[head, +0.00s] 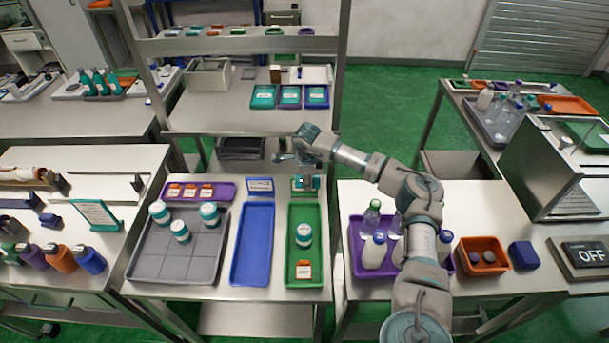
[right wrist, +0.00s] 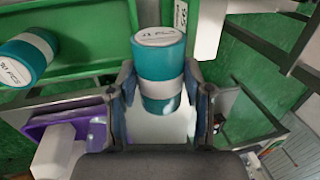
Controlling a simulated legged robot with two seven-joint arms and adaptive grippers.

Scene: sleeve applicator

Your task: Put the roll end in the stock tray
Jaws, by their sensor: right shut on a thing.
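My right gripper (head: 307,180) hangs at the back end of the green tray (head: 291,221) in the head view. In the right wrist view, the gripper (right wrist: 160,82) is shut on a teal roll (right wrist: 160,58) with a white band and a white top label that seems to read 21 PCS. In the head view the held roll is mostly hidden by the gripper. My left gripper is out of view.
An empty blue tray (head: 253,245) lies left of the green one. A grey tray (head: 160,265) holds three teal rolls. Small signs (head: 260,186) stand behind the trays, their text too small to read. A purple tray with bottles (head: 360,262) is to the right.

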